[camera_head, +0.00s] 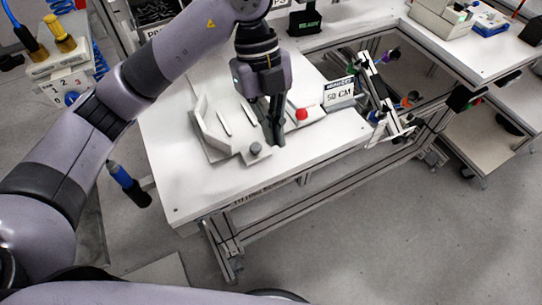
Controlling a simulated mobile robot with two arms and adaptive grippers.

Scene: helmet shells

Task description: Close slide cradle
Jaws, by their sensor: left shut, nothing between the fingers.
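The light grey cradle fixture (213,137) stands on the white table (185,195), with an upright angled plate at its left. A grey knob (255,149) sits at its front, and a red ball knob (302,114) is to the right. My left gripper (276,141) points down between these two knobs, its fingers together and holding nothing. The fingertips are at or just above the fixture; contact cannot be told. The gripper hides part of the fixture behind it. My right gripper is not in view.
A sign reading "50 CM" (339,95) stands right of the red knob, beside a tilted metal frame (378,95) at the table's right edge. A blue-handled tool (128,185) hangs at the left edge. The table's front left is clear.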

